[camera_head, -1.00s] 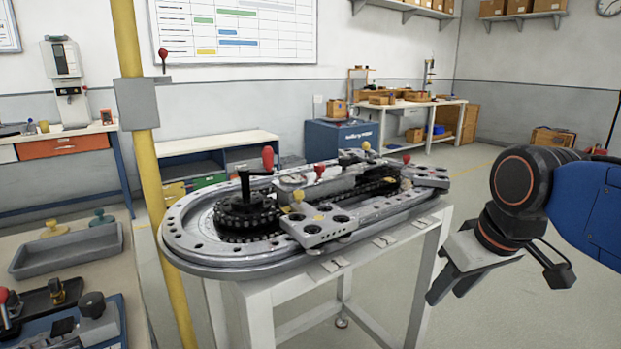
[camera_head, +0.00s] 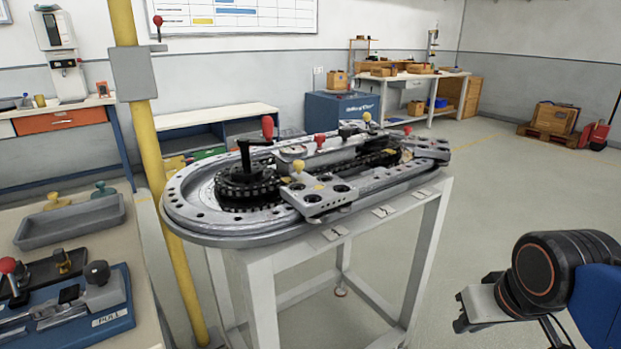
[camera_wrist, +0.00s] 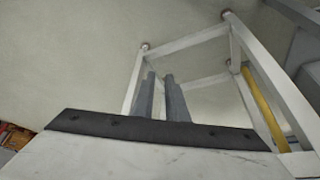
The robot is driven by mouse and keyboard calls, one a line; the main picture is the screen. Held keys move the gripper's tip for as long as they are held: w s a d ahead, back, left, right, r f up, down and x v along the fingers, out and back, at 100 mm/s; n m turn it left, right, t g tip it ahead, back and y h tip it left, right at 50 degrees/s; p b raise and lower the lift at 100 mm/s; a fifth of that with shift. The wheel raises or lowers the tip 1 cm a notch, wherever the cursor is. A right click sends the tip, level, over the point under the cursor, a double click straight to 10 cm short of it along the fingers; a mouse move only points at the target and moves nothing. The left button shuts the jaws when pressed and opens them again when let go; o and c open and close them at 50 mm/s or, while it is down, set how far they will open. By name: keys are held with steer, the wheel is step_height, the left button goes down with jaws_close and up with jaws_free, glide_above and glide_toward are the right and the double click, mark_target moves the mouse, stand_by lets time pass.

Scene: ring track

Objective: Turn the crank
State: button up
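The crank (camera_head: 256,143) is a black arm with an upright red knob (camera_head: 267,127). It stands over the toothed black sprocket at the left end of the oval ring track (camera_head: 200,217), on a white-legged table. My gripper (camera_head: 460,312) is low at the right of the head view, well apart from the crank and the track. In the wrist view my two grey fingers (camera_wrist: 161,78) stand parallel with a narrow gap and nothing between them. The wrist view shows table legs, not the crank.
A yellow post (camera_head: 150,170) stands left of the track. A bench with a grey tray (camera_head: 70,224) and a blue fixture (camera_head: 100,318) is at the left. White table legs (camera_head: 415,260) stand between my gripper and the crank side.

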steer(key=w+a+r+n, duration=0.1)
steer(key=w+a+r, duration=0.1)
steer(key=r, duration=0.2)
steer(key=w+a+r+n+y, duration=0.1)
steer(key=w+a+r+n, duration=0.1)
steer(key=w+r, duration=0.1)
steer(key=w+a+r+n, duration=0.1)
steer(key=w+r, duration=0.1)
steer(key=r, duration=0.2)
steer(key=shift+w+a+r+n, duration=0.3)
steer(key=shift+w+a+r, duration=0.05)
steer(key=shift+w+a, duration=0.05)
jaws_close()
steer(key=w+a+r+n+y, duration=0.1)
steer(key=w+a+r+n, duration=0.3)
steer(key=a+r, duration=0.5)
steer(key=w+a+r+n+y, duration=0.25)
steer(key=a+r+n, duration=0.25)
steer(key=a+r, duration=0.35)
steer(key=w+a+r+n+y, duration=0.1)
steer(key=w+a+r+n, duration=0.35)
steer(key=a+r, duration=0.4)
glide_toward(268, 132)
steer(key=shift+s+a+x, duration=0.1)
steer(key=shift+s+x, duration=0.05)
steer(key=shift+x, duration=1.1)
steer(key=shift+s+a+x, duration=0.1)
steer(key=shift+x, duration=1.15)
